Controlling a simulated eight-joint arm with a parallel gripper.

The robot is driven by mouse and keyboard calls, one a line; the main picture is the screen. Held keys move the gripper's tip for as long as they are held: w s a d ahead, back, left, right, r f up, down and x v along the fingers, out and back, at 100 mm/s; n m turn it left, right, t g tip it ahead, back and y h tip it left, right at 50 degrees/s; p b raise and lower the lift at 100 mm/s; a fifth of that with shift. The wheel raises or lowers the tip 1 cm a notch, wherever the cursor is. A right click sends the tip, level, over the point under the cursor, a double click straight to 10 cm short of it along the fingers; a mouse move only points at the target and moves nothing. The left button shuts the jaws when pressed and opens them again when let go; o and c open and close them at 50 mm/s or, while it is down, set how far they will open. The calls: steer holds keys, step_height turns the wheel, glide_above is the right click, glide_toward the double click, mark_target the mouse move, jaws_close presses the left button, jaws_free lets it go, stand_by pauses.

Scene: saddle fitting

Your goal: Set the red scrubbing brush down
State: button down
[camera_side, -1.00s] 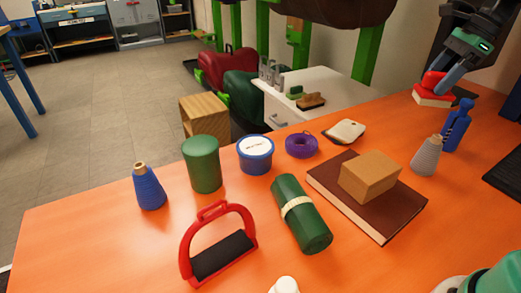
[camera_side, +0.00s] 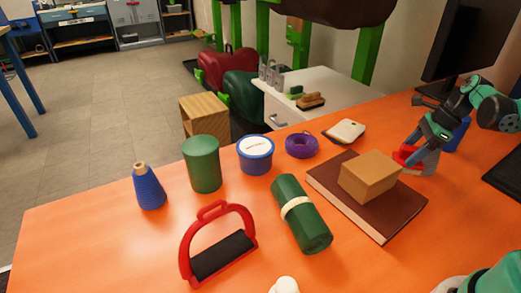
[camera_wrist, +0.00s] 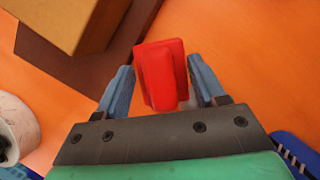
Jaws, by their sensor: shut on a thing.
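The red scrubbing brush (camera_side: 407,155) is between the fingers of my gripper (camera_side: 420,158), just right of the tan block in the side view. In the wrist view the brush (camera_wrist: 162,78) shows as a red handle block between the two blue-grey fingertips (camera_wrist: 161,68). My gripper is shut on it. Its underside is hidden, and I cannot tell whether it touches the orange table (camera_side: 120,235).
A brown book (camera_side: 330,183) bearing a tan block (camera_side: 370,178) lies close left of the brush. A pale spool (camera_wrist: 17,125) stands near my gripper. A blue item (camera_side: 461,134) is behind my arm. A white-topped pad (camera_side: 345,131) lies farther left.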

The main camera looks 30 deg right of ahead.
steer(key=shift+f, duration=1.6)
steer(key=shift+c, duration=0.4)
jaws_free()
steer(key=shift+f, duration=0.1)
